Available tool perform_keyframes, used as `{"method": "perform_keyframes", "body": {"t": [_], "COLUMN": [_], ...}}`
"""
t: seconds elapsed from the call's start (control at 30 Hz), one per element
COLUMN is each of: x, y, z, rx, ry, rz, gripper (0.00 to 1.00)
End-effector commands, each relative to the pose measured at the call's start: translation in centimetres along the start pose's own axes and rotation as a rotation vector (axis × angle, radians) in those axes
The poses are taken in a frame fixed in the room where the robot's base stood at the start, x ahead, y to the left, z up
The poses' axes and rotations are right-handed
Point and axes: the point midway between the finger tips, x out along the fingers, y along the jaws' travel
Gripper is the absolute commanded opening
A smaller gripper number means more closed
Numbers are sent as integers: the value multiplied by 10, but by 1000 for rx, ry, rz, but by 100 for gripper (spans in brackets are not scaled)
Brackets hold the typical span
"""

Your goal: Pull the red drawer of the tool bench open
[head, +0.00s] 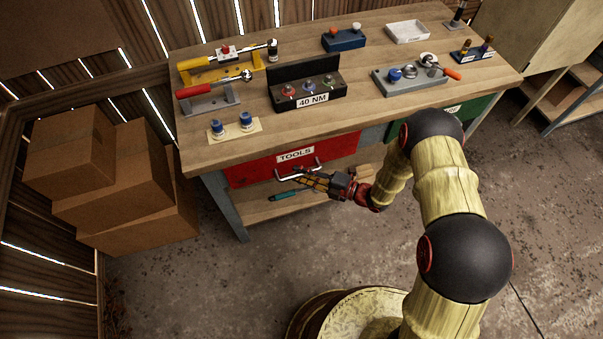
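The red drawer (250,171) labelled TOOLS is set under the left part of the tool bench's wooden top (230,165). It looks shut, its front about flush below the top's edge. Its metal bar handle (308,171) runs along the front's middle. My gripper (297,177) reaches in from the right, its fingers pointing left at the handle, overlapping it in the picture. I cannot tell whether the fingers touch the handle or are closed around it.
Cardboard boxes (140,180) are stacked left of the bench. A green drawer (460,115) is under the bench's right part, partly behind my arm. A teal-handled tool (285,194) lies on the lower shelf. The floor (190,285) before the bench is clear.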

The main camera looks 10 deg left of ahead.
Motion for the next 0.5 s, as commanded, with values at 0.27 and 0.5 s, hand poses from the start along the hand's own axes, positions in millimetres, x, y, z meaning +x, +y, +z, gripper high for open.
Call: {"method": "perform_keyframes", "body": {"t": [0.27,0.5], "x": [0,0], "y": [0,0], "z": [0,0], "rx": [0,1], "ry": [0,0], "rz": [0,0], "gripper": [2,0]}}
